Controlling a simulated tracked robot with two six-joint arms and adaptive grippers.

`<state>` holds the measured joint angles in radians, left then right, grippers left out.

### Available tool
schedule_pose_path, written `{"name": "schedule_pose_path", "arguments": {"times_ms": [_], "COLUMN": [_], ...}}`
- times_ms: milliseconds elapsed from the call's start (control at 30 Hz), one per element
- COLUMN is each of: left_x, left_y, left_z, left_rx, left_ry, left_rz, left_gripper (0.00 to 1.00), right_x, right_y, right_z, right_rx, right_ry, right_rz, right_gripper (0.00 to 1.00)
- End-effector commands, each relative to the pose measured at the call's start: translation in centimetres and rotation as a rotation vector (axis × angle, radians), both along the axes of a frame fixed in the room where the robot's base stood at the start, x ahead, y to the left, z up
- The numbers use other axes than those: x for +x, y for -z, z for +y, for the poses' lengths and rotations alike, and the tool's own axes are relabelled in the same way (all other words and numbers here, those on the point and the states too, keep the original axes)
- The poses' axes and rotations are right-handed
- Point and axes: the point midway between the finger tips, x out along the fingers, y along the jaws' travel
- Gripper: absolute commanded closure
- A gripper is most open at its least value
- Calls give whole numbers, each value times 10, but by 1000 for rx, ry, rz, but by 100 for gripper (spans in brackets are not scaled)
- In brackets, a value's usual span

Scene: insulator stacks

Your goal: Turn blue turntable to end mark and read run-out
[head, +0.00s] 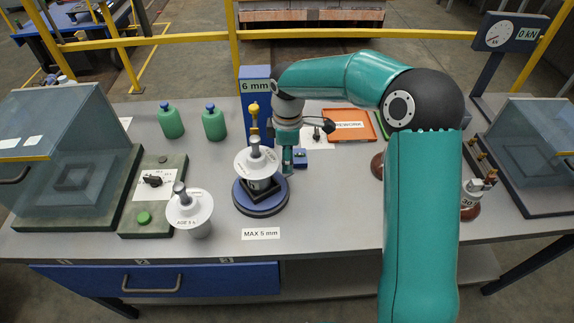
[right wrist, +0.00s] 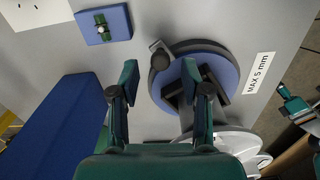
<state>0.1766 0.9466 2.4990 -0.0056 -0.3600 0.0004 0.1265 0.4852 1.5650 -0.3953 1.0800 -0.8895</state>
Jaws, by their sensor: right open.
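The blue turntable (head: 240,197) stands on the bench with a dark base ring. It bears an insulator with a white disc (head: 247,165) and a metal cap. My right gripper (head: 287,172) is low at the turntable's far right side. In the right wrist view it is open (right wrist: 164,88), and the turntable's dark handle knob (right wrist: 160,60) shows between and beyond its fingers. Contact cannot be told. The blue gauge column (head: 256,74) behind reads "6 mm", with a yellow dial indicator (head: 253,110) in front. I cannot make out an end mark.
A second white insulator (head: 187,208) stands close left of the turntable. A "MAX 5 mm" card (head: 261,234) lies in front. A small blue block (right wrist: 102,25), an orange "REWORK" tray (head: 349,126) and green bottles (head: 171,122) stand farther back. The front middle is mostly clear.

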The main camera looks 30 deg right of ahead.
Motion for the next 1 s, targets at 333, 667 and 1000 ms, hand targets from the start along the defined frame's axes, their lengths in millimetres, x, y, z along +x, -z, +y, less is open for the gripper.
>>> {"name": "schedule_pose_path", "arguments": {"times_ms": [333,667,1000], "left_x": [0,0,0], "left_y": [0,0,0], "left_z": [0,0,0], "left_rx": [0,0,0], "left_ry": [0,0,0], "left_rz": [0,0,0], "left_gripper": [60,60,60], "right_x": [0,-1,-1], "right_y": [29,30,29], "right_z": [-1,-1,-2], "right_rx": [-1,-1,-1], "right_ry": [2,3,4], "right_rz": [-1,-1,-1], "right_gripper": [53,67,100]}}
